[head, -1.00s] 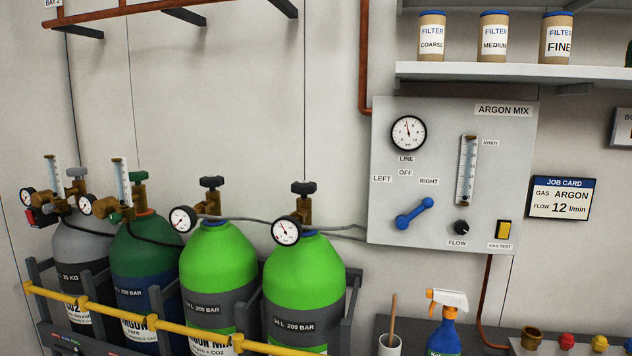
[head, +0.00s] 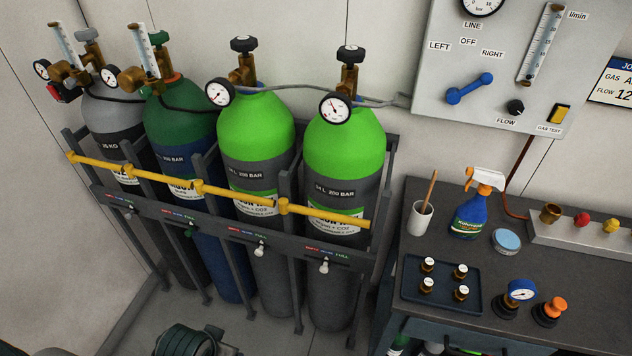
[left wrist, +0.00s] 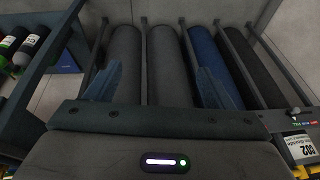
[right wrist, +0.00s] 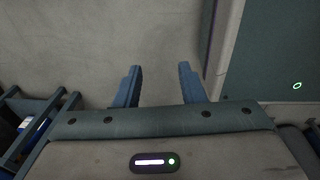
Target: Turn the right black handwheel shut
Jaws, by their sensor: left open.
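The right black handwheel (head: 351,53) sits on the brass valve on top of the right bright green cylinder (head: 345,140), with a round gauge (head: 335,108) just below it. A similar black handwheel (head: 244,44) tops the left bright green cylinder (head: 255,125). Neither gripper shows in the head view. In the left wrist view my left gripper (left wrist: 158,68) is open and empty, with the lower cylinder bodies of the rack beyond its fingers. In the right wrist view my right gripper (right wrist: 160,67) has its fingers apart with nothing between them, facing a plain pale surface.
A yellow bar (head: 240,195) crosses the front of the cylinder rack. A grey panel (head: 440,60) with a blue lever (head: 470,88) hangs to the right. A bench (head: 420,310) below it holds a spray bottle (head: 468,215), a cup and a tray of small fittings.

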